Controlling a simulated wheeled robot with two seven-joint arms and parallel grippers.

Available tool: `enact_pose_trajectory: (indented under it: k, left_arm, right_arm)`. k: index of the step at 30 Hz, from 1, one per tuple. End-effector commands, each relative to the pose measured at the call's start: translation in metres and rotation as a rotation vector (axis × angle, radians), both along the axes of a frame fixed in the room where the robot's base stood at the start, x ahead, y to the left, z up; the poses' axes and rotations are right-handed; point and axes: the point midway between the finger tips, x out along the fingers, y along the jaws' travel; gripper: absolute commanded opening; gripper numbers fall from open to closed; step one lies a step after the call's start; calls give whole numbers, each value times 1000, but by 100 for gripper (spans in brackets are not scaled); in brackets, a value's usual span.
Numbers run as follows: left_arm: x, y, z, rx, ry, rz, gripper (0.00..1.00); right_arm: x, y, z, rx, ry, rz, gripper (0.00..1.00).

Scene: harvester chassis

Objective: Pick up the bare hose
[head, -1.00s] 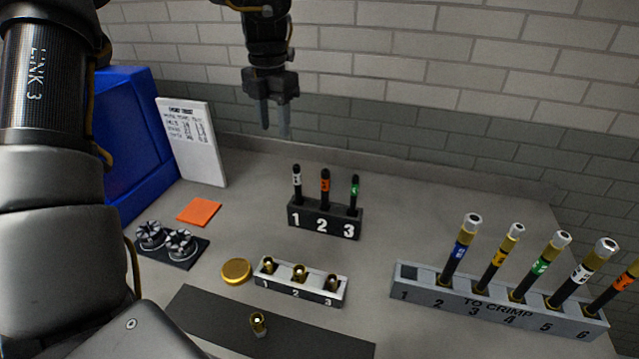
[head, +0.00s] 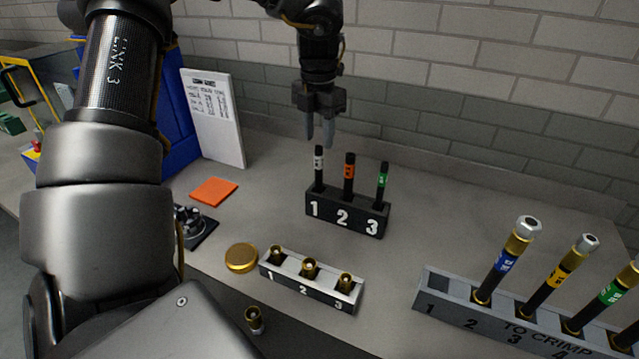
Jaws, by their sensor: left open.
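Three bare black hoses stand upright in a black rack (head: 346,216) numbered 1 to 3. Slot 1 holds a hose with a white band (head: 319,168), slot 2 one with an orange band (head: 349,176), and slot 3 one with a green band (head: 383,184). My left gripper (head: 320,132) is open, pointing down with its fingertips just above the top of the white-banded hose. Whether the fingers line up with that hose in depth I cannot tell. My right gripper does not show.
A grey "TO CRIMP" rack (head: 455,295) with several brass-ended hoses stands at the right. A small fitting rack (head: 310,285), a brass disc (head: 241,258) and an orange square (head: 214,191) lie in front. A white sign (head: 213,118) stands at the back left.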

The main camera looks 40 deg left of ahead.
Motion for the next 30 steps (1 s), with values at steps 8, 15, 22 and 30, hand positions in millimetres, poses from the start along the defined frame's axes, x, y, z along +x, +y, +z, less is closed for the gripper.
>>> enact_pose_trajectory:
  k: [8,15,22,30]
  left_arm:
    - [0,-1,-15,-1,-2,-1,42]
    - [-4,-4,-39,-4,4,-1,42]
    - [-3,-4,-65,-2,-2,-1,42]
    - [-3,-5,-66,-1,-3,-1,38]
  right_arm:
    - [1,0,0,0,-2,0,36]
    - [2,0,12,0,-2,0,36]
    - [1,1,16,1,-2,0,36]
    - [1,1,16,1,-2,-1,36]
